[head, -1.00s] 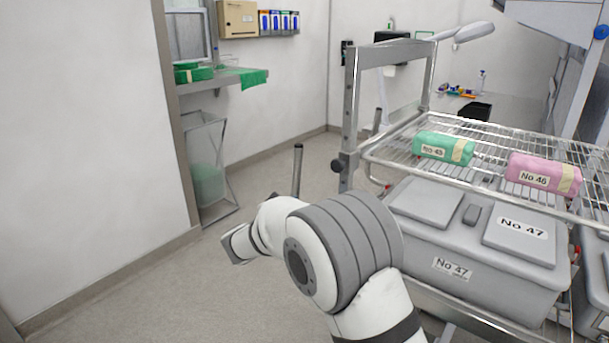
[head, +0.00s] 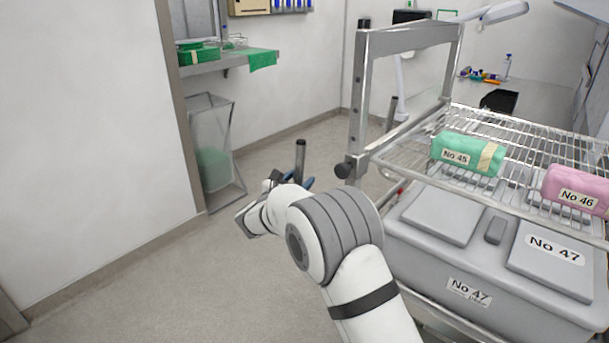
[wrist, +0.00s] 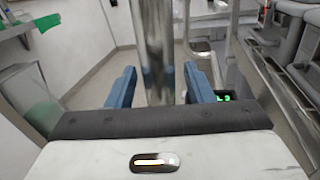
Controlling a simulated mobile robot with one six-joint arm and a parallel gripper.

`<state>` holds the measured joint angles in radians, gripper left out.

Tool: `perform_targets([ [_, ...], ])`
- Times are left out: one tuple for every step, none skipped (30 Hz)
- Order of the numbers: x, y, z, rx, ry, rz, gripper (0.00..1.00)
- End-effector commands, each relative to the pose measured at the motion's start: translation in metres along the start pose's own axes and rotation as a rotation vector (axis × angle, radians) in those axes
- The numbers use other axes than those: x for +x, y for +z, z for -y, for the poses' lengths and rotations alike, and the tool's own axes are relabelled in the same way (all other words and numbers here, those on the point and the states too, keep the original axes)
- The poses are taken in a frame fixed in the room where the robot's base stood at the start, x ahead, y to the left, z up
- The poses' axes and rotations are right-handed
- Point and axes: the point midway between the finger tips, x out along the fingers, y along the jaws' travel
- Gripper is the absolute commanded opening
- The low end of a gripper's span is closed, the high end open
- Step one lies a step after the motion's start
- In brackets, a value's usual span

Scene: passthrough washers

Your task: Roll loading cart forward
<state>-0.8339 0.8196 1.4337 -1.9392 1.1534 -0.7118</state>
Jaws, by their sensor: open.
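The loading cart (head: 357,120) is a metal frame with a wire shelf at the right of the head view. An upright metal post (head: 300,158) stands left of its near frame upright; how it joins the cart is hidden. My gripper (head: 293,181) is at the post, with a blue finger showing just beside it. In the wrist view the blue fingers of my gripper (wrist: 157,85) are open, one on each side of a shiny vertical post (wrist: 156,40). Gaps show between the post and both fingers. The post's lower part is hidden behind the gripper body.
The cart carries a green bundle No 45 (head: 463,153), a pink bundle No 46 (head: 577,190) and a grey bin No 47 (head: 450,265) below. A wall shelf (head: 225,62) and a clear bin (head: 212,150) stand at left. The floor (head: 210,270) is clear at left and front.

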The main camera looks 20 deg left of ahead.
Motion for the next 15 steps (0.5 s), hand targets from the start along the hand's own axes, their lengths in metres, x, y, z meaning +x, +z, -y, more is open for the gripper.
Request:
perform_targets([
  [0.006, 0.001, 0.0, 0.0, -0.001, 0.001, 0.47],
  [0.009, 0.001, 0.001, 0.001, -0.002, 0.001, 0.47],
  [0.012, 0.001, 0.001, 0.0, -0.002, 0.002, 0.47],
  [0.014, 0.001, 0.001, 0.0, -0.002, 0.001, 0.47],
  [0.016, 0.001, 0.001, 0.0, -0.002, 0.001, 0.47],
  [0.017, 0.0, 0.001, 0.0, -0.002, 0.001, 0.47],
  [0.017, 0.0, 0.001, 0.0, -0.002, 0.001, 0.47],
  [0.018, 0.0, 0.001, 0.0, -0.002, 0.001, 0.47],
  [0.018, 0.0, 0.001, 0.0, -0.002, 0.001, 0.47],
  [0.018, 0.0, 0.002, 0.0, -0.002, 0.001, 0.47],
  [0.018, 0.0, 0.002, 0.0, -0.002, 0.001, 0.47],
  [0.018, 0.0, 0.002, 0.0, -0.002, 0.001, 0.47],
  [0.018, 0.0, 0.002, 0.0, -0.003, 0.001, 0.47],
  [0.018, 0.0, 0.002, 0.0, -0.003, 0.001, 0.46],
  [0.018, 0.0, 0.002, 0.0, -0.003, 0.001, 0.42],
])
